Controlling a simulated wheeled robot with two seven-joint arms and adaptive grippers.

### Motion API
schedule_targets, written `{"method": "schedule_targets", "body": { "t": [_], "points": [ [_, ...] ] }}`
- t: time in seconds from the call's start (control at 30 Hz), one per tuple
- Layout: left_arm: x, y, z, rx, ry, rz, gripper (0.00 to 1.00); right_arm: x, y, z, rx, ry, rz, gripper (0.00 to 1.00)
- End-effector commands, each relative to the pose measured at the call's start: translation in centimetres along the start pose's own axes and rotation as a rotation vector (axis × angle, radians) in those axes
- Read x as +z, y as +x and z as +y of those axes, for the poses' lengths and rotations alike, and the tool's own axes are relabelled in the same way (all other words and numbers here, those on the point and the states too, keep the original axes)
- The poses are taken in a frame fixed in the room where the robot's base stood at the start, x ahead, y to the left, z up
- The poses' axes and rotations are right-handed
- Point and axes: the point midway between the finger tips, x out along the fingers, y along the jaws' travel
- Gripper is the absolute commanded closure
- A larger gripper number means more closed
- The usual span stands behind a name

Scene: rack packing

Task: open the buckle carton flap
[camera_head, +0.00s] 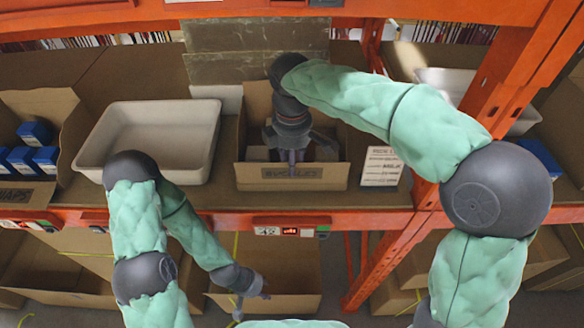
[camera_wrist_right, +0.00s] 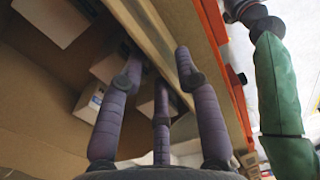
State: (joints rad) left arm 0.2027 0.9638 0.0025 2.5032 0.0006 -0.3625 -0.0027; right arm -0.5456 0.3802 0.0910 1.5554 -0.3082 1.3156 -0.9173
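The buckle carton (camera_head: 243,177) is a brown cardboard box on the shelf, with a printed front panel and white boxes inside. Its inside and a long cardboard edge (camera_wrist_right: 160,35) fill much of the right wrist view. My right gripper (camera_head: 292,157) points down into the carton near its front side. In the right wrist view, its purple fingers (camera_wrist_right: 156,62) are spread apart with nothing held between them. I cannot tell whether a finger touches the cardboard edge. My left gripper (camera_head: 240,306) hangs low in front of the lower shelf, away from the carton; its finger opening is unclear.
A white bin (camera_head: 150,125) stands left of the carton, and a white label card (camera_head: 380,166) stands right of it. A carton with blue boxes (camera_head: 35,133) is at far left. The orange shelf beam (camera_head: 370,220) and rack upright (camera_head: 505,85) bound the space.

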Motion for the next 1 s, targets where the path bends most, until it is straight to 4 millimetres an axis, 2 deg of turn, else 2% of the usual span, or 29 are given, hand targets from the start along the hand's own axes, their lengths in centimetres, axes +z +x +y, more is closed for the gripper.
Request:
{"method": "schedule_targets", "body": {
  "t": [0.1, 0.3, 0.67, 0.8, 1.0],
  "points": [
    [0.0, -0.2, 0.1, 0.000, 0.000, 0.000, 0.60, 0.1, 1.8, -0.1, -0.002, 0.001, -0.001, 0.67],
    [0.0, -0.3, 0.1, 0.000, 0.000, 0.000, 0.60, 0.0, 3.7, 0.0, 0.000, 0.001, 0.000, 0.67],
    [0.0, -0.3, 0.1, 0.000, 0.000, 0.000, 0.60, 0.0, 4.1, 0.0, 0.001, 0.001, 0.001, 0.67],
    [0.0, -0.3, 0.1, 0.000, 0.000, 0.000, 0.60, 0.0, 4.1, 0.0, 0.001, 0.001, 0.001, 1.00],
    [0.0, -0.3, 0.1, 0.000, 0.000, 0.000, 0.60, 0.0, 4.1, 0.0, 0.001, 0.001, 0.001, 1.00]
  ]
}}
